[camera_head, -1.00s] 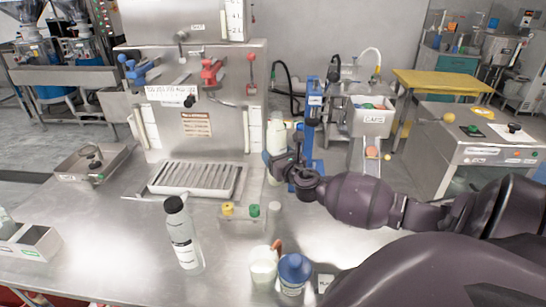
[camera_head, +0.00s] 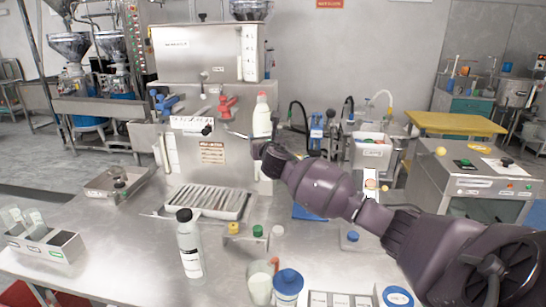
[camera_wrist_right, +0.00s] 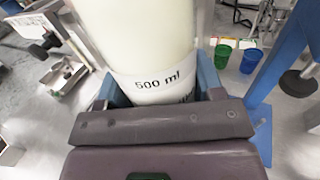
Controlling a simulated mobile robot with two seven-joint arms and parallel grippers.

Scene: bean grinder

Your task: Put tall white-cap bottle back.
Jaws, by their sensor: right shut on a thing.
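My right gripper (camera_head: 264,152) is shut around a tall white bottle (camera_head: 262,122) and holds it upright, raised in front of the right side of the steel machine. Its cap looks pinkish in the head view. In the right wrist view the bottle (camera_wrist_right: 145,35) fills the upper middle, with a "500 ml" label band between the blue-grey fingers. Its cap is out of that view, and its lower part is hidden by the gripper in the head view. My left gripper is not in view.
On the steel table (camera_head: 130,240) stand a black-capped bottle (camera_head: 189,247), a small block with coloured caps (camera_head: 245,243), a white cup (camera_head: 260,287) and a blue-lidded jar (camera_head: 288,288). A compartment tray (camera_head: 340,298) is at the front, a bottle rack (camera_head: 45,248) at left.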

